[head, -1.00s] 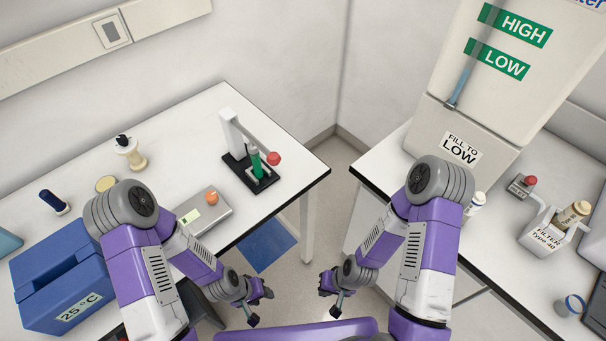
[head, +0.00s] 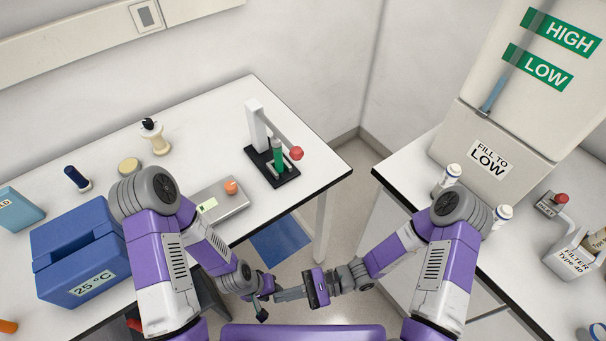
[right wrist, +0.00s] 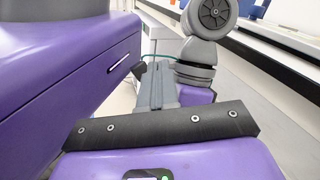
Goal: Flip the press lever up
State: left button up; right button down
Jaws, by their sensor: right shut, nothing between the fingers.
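The press (head: 258,130) stands on the left table near its right corner, with a white post on a black base. Its lever (head: 282,135) slants down to the right from the post top and ends in a red knob (head: 296,153). A green piece (head: 277,158) stands upright under the lever. My right gripper (head: 280,295) is shut and empty, low in front of my body and well away from the lever. Its closed fingers also show in the right wrist view (right wrist: 157,85). My left gripper (head: 264,290) is close by, its jaws too small and overlapped to read.
A scale (head: 217,204) with an orange item sits left of the press. A blue 25 °C box (head: 75,255) and small bottles are further left.

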jog(key=w+d+r+m+t+h, duration=0.1)
jog(key=w+d+r+m+t, duration=0.2)
jog(key=w+m+t, duration=0.6)
jog(key=w+d+r+m+t+h+b, duration=0.1)
jog(key=w+d+m+t, duration=0.5)
jog(key=t, duration=1)
jog(key=w+r+m+h, duration=0.1)
jog(key=w+r+m, duration=0.1)
jog(key=w+m, duration=0.1)
jog(key=shift+w+d+h, duration=0.2)
jog(key=shift+w+h, duration=0.1)
jog(key=shift+w, duration=0.45)
jog(key=s+d+r+x, duration=0.1)
jog(key=r+x, duration=0.1)
jog(key=x, duration=1)
jog(key=shift+a+r, duration=0.25)
jog(key=shift+r, duration=0.25)
jog(key=shift+w, duration=0.1)
notch_tip(320, 180, up, 11)
jog(key=g+h+p, duration=0.1)
jog(key=g+p, duration=0.1)
jog(key=p, duration=1.5)
jog(key=shift+f+h+p, duration=0.2)
jog(key=shift+h+p, duration=0.2)
